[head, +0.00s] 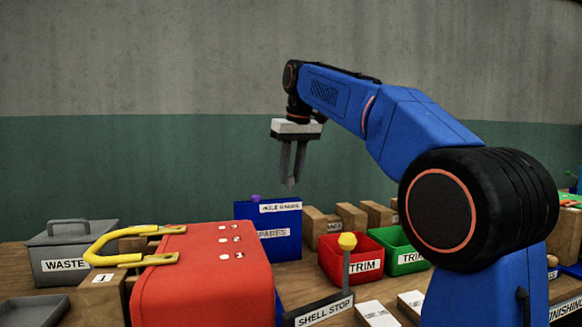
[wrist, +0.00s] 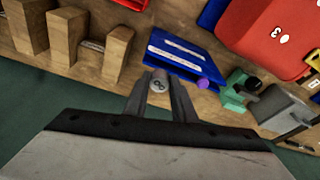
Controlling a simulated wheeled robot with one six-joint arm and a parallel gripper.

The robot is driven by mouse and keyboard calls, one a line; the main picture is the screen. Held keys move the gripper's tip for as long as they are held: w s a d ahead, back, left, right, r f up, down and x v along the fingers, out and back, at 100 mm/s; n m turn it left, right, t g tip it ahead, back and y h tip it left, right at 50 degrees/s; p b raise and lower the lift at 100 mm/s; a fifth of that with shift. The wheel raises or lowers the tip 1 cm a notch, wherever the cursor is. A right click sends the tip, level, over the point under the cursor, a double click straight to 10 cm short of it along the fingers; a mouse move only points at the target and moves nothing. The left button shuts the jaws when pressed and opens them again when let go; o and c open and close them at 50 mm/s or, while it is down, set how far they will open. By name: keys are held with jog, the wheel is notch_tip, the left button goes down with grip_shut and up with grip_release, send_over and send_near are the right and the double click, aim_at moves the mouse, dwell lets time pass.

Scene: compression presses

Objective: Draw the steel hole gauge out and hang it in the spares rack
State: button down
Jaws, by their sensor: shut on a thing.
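My gripper (head: 289,183) is high in the air above the bench, its fingers pointing down. It is shut on a small grey round piece, the steel hole gauge (wrist: 158,84), whose end with a dark mark shows between the fingertips in the wrist view. Most of the gauge is hidden by the fingers. The blue spares rack (head: 268,243), labelled HOLE GAUGES and SPARES, stands on the bench below and slightly left of the gripper. It also shows in the wrist view (wrist: 192,52). A purple knob (head: 256,198) shows at its top left. The gauge is clear of the rack.
A red press (head: 205,280) with a yellow handle stands front left of the rack. A grey WASTE bin (head: 72,255) is at the left. Red (head: 350,262) and green (head: 403,258) TRIM bins and wooden blocks (head: 350,217) stand right. A yellow-topped post (head: 347,241) rises by SHELL STOP.

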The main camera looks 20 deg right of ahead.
jog(key=shift+f, duration=1.8)
jog(key=c, duration=1.4)
grip_release()
